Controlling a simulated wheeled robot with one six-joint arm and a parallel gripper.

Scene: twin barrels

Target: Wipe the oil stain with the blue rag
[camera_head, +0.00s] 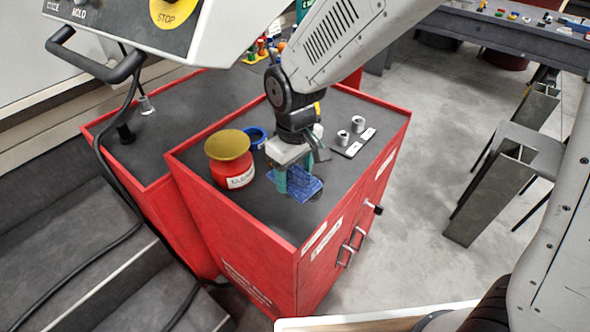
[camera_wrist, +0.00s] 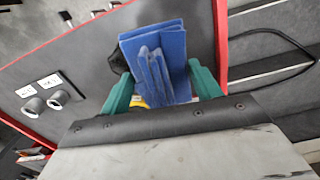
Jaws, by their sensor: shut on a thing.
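The blue rag (camera_head: 301,186) is at my gripper (camera_head: 294,179), low over the dark top of the front red cabinet. In the wrist view the folded blue rag (camera_wrist: 172,48) sits between the two teal fingers of my gripper (camera_wrist: 160,82), which is shut on it. Whether the rag touches the cabinet top I cannot tell. A black patch (camera_wrist: 118,59) shows beside the rag in the wrist view and may be the oil stain, partly hidden by the rag.
On the red cabinet (camera_head: 290,240) stand a red cleaner container (camera_head: 232,172) with a tan disc on top, a blue ring-shaped thing (camera_head: 254,138) and two metal cylinders (camera_head: 350,132) beside labels. A second red cabinet (camera_head: 165,215) adjoins at left. A cable hangs at the left.

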